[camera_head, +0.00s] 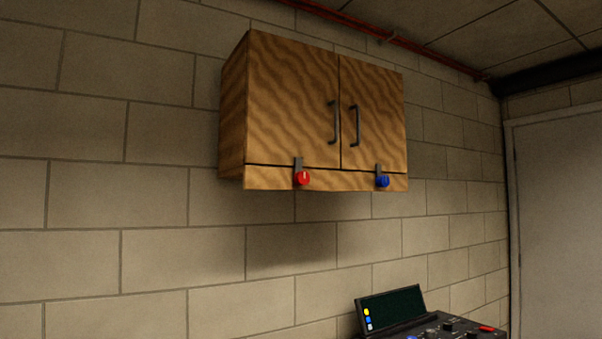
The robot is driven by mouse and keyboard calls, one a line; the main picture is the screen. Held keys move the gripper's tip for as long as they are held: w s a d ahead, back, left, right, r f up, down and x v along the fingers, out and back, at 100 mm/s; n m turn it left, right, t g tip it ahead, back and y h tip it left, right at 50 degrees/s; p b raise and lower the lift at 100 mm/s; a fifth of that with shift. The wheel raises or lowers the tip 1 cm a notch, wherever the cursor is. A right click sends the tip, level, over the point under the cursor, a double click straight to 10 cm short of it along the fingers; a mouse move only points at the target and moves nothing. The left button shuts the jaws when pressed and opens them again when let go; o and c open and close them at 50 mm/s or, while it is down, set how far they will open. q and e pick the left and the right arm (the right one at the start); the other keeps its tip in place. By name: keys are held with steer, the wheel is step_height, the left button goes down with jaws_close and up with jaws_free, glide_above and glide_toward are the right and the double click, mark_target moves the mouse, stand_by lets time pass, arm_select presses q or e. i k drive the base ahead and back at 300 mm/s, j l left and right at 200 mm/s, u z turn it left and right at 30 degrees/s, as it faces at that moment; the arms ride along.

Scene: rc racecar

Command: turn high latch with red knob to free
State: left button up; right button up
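A wooden two-door cabinet (290,100) hangs high on the block wall. A latch with a red knob (303,178) sits on its bottom strip under the left door. The grey latch bar (298,164) stands upright from the knob and overlaps the lower edge of the left door. A similar latch with a blue knob (383,181) sits under the right door, its bar also upright. Both doors are closed. Neither of my grippers shows in the head view.
A dark console with a tilted screen (391,308) and several knobs stands at the bottom right, below the cabinet. A grey door (560,220) is at the far right. The space in front of the cabinet looks clear.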

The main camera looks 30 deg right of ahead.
mark_target(300, 177)
steer(key=z, duration=0.8)
